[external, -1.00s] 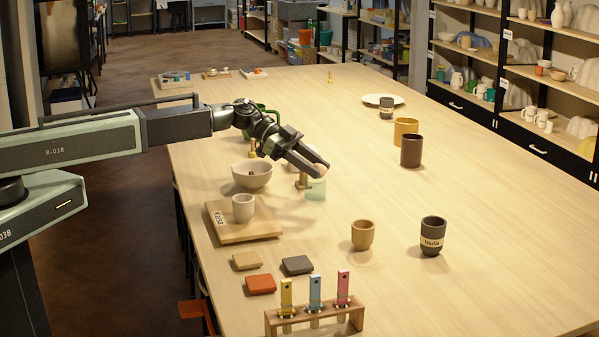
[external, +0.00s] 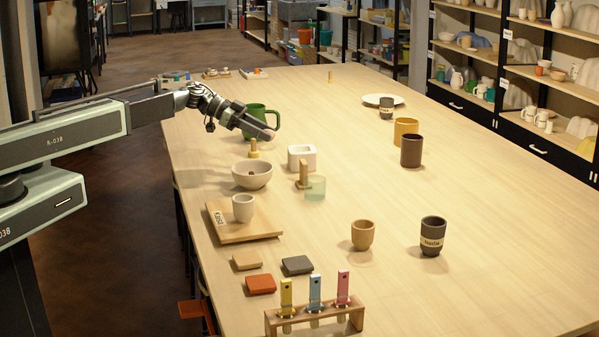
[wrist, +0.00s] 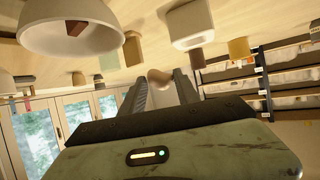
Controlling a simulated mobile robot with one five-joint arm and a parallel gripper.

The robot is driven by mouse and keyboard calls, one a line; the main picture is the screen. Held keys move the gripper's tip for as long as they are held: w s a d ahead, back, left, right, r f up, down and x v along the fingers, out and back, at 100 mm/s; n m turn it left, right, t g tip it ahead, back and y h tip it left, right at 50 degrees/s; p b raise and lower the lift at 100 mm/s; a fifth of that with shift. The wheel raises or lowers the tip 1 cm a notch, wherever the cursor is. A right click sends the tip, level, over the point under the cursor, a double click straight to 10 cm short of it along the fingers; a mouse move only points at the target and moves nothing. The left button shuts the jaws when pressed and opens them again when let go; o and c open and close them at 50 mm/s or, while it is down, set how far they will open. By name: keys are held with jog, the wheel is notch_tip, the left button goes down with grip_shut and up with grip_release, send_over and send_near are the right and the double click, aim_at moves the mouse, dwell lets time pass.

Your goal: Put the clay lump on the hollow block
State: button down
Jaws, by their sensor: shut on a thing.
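The hollow block (external: 302,157) is a white, open-topped square block standing on the table, right of the bowl. It also shows in the wrist view (wrist: 188,24). My gripper (external: 268,134) is in front of the green mug, up and left of the hollow block and apart from it. It is shut on the clay lump (wrist: 158,76), a small tan-pink piece between the fingertips. In the external view the lump is only a small pinkish patch at the tips, mostly hidden by the fingers.
A grey-white bowl (external: 252,175) with something small inside, wooden pieces (external: 254,150) and (external: 303,175), and a pale green glass (external: 316,188) stand close around the block. A green mug (external: 262,118) is behind my gripper.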

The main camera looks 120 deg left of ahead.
send_over(298, 149)
jog(key=shift+s+a+f+b, duration=0.15)
jog(key=shift+f+b, duration=0.3)
jog(key=shift+f, duration=0.1)
notch_tip(298, 149, down, 4)
jog(key=b, duration=0.4)
jog(key=shift+r, duration=0.25)
jog(key=shift+f, duration=0.25)
jog(key=c, duration=0.9)
grip_release()
jog(key=shift+r, duration=0.1)
